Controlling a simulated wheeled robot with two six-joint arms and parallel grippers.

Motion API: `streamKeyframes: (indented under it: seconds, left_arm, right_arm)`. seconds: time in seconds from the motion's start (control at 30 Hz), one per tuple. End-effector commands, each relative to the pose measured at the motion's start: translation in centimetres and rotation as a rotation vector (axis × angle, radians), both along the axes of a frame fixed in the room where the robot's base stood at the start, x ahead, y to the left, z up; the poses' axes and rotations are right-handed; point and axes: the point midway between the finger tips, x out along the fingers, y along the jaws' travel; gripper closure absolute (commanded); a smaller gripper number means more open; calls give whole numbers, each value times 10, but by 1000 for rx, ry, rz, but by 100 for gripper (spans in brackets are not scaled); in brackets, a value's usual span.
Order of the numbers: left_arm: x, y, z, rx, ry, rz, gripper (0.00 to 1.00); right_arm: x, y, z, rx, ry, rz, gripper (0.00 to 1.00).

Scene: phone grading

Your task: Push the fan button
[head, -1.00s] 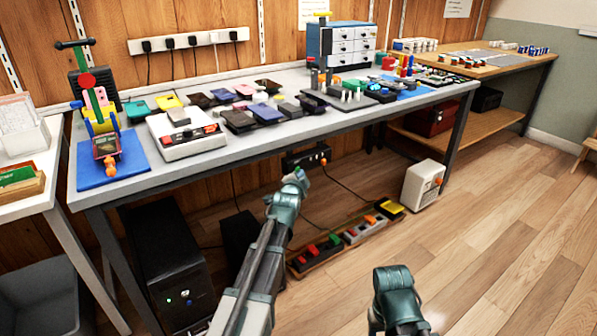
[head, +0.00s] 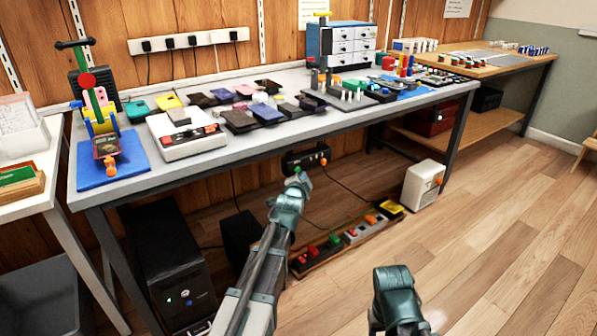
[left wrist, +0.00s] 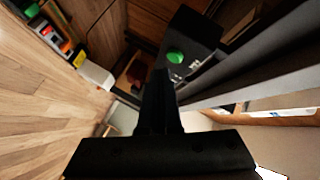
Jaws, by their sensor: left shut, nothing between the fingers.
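A black control box (head: 306,159) is mounted under the workbench's front edge, with a green button (head: 297,170) at its lower left and an orange knob (head: 324,161) at its right. I cannot read which control is the fan's. In the left wrist view the black box (left wrist: 200,38) and green button (left wrist: 176,57) show just beyond the fingertips. My left gripper (left wrist: 160,74) is shut and empty, pointing towards the box; contact with the button cannot be told. In the head view my left wrist hides most of the fingers.
The workbench top (head: 250,150) above is crowded with phones and tools. Below stand a black computer tower (head: 170,265), a floor tray (head: 320,258) with several coloured switches, and a white box (head: 422,185). The wooden floor to the right is clear.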

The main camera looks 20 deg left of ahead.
Motion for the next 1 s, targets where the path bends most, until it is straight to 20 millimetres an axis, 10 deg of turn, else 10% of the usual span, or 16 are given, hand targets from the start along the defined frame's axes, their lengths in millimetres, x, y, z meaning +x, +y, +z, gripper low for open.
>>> streamKeyframes:
  seconds: [1.0]
  left_arm:
    - [-37, -47, 0, 2, 1, -1, 100]
  right_arm:
    - [0, 0, 0, 0, 0, 0, 43]
